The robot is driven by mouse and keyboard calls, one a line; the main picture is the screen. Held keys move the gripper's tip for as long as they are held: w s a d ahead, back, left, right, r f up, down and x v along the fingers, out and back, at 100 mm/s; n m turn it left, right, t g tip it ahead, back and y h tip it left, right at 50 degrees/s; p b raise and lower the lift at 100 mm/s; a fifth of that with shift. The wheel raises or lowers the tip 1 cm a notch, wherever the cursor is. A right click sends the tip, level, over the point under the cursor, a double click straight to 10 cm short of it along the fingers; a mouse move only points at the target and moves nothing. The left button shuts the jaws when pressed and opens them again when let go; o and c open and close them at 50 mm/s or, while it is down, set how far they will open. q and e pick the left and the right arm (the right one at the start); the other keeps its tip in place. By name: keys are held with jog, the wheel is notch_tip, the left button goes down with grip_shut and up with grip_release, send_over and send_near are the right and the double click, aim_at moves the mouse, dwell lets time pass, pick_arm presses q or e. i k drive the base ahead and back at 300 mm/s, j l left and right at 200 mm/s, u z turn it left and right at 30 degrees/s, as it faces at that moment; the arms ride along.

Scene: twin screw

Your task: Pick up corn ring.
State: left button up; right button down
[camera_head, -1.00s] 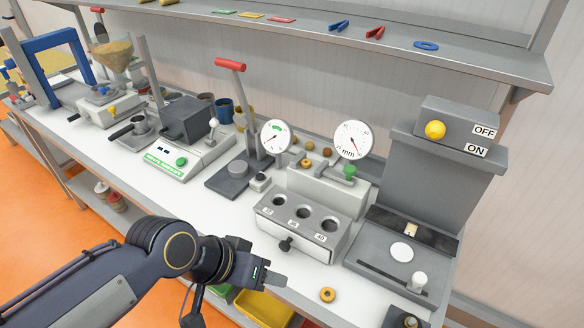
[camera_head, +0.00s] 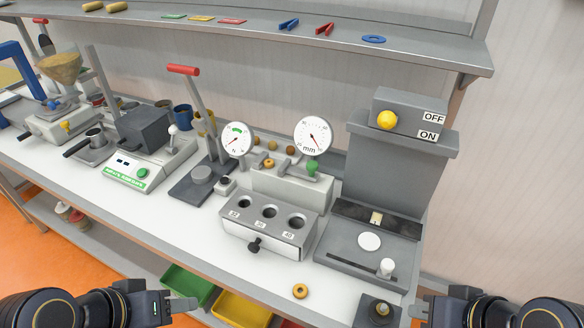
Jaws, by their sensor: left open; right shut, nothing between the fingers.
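A small orange-yellow ring (camera_head: 300,291) lies flat on the white table near its front edge. A similar ring (camera_head: 268,163) sits further back on the grey gauge device. My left gripper (camera_head: 184,305) is open at the lower left, over the table's front edge and well to the left of the front ring. My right gripper (camera_head: 422,311) is shut and empty at the lower right, to the right of that ring. Neither gripper touches a ring.
A three-hole block (camera_head: 270,228) stands behind the front ring. A grey press (camera_head: 369,240) stands to the right, with a small dark block (camera_head: 376,311) before it. Green (camera_head: 188,285) and yellow (camera_head: 240,308) bins sit below the edge. The table left of the ring is clear.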

aim_at(268, 163)
jog(key=j+z, duration=0.15)
jog(key=z, duration=0.3)
jog(key=j+z, duration=0.2)
jog(key=z, duration=0.3)
jog(key=j+z, duration=0.15)
jog(key=z, duration=0.3)
jog(key=j+z, duration=0.15)
jog(key=z, duration=0.3)
jog(key=k+j+z, duration=0.3)
jog(key=k+j, duration=0.2)
jog(key=j, duration=0.15)
jog(key=k+j+z, duration=0.35)
jog(key=k+j, duration=0.2)
jog(key=i+j, duration=0.1)
jog(key=i, duration=0.2)
